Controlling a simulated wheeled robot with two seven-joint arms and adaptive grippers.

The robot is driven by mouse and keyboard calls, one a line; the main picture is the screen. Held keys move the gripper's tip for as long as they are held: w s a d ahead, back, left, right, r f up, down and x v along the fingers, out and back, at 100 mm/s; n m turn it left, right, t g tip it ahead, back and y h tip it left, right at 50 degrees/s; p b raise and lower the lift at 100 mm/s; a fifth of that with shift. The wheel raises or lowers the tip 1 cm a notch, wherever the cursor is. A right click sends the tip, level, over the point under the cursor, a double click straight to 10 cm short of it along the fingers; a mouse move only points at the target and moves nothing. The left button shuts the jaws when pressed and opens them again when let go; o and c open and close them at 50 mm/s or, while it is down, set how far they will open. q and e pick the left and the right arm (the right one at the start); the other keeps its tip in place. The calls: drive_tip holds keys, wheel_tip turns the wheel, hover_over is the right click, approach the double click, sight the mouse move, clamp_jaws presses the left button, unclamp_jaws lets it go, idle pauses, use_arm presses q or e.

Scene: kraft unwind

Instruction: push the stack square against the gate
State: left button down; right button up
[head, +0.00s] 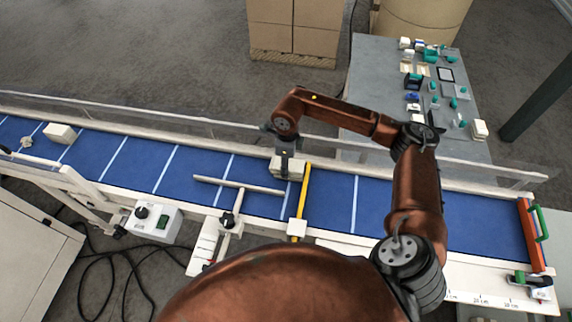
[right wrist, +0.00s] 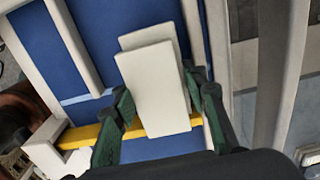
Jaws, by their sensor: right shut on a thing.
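A stack of flat white pieces (head: 279,168) sits on the blue belt beside the yellow bar (head: 301,198) that crosses the belt like a gate. In the right wrist view the stack (right wrist: 153,90) shows an upper piece shifted from the one under it, so its edges are not flush. The yellow bar (right wrist: 88,133) runs behind the stack's near end; I cannot tell whether they touch. My right gripper (right wrist: 160,118) has its green fingers on both sides of the stack and is shut on it. In the head view it (head: 286,165) reaches down from above. My left gripper is not in view.
A pale rod (head: 240,185) lies across the belt left of the stack. A white block (head: 60,133) stands far left. Clear rails (head: 200,125) line the far edge. An orange end plate (head: 530,236) closes the right end. A grey table (head: 375,75) holds small parts.

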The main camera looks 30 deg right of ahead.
drive_tip(key=shift+s+d, duration=0.15)
drive_tip(key=shift+s+d, duration=0.25)
drive_tip(key=shift+d, duration=0.1)
idle(1.6)
drive_tip(key=shift+w+a+f+b, duration=0.1)
drive_tip(key=shift+a+b, duration=0.05)
drive_tip(key=shift+b, duration=0.25)
idle(0.4)
drive_tip(key=o, duration=1.3)
wheel_tip(320, 180, up, 12)
